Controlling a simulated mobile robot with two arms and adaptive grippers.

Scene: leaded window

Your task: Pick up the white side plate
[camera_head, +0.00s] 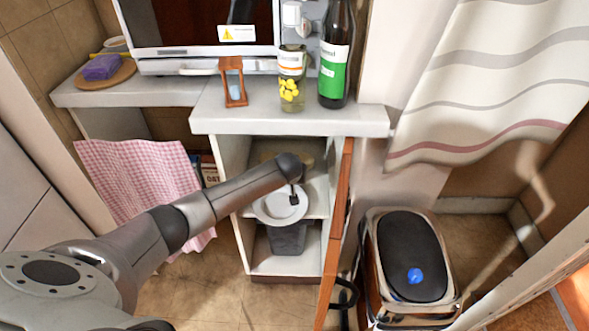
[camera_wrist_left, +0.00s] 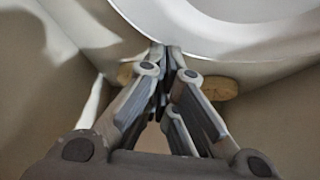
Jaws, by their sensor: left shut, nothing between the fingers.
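The white side plate (camera_head: 269,212) sits in the open lower cabinet, on its middle shelf level, and reaches out over the shelf's front. My left gripper (camera_head: 293,196) is at the plate in the head view, with its fingers over the plate's right part. In the left wrist view the plate (camera_wrist_left: 240,35) fills the upper right as a large pale curve. There my left gripper (camera_wrist_left: 165,52) has its fingers closed together, with nothing between them, close to the plate's rim. I cannot tell whether they touch it. My right gripper is not in view.
The cabinet's orange door (camera_head: 337,235) stands open to the right. A grey bin (camera_head: 288,238) is below the plate. The counter (camera_head: 285,122) above holds an hourglass (camera_head: 233,82), a jar (camera_head: 291,80) and a green-labelled bottle (camera_head: 335,60). A pedal bin (camera_head: 411,260) stands right.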

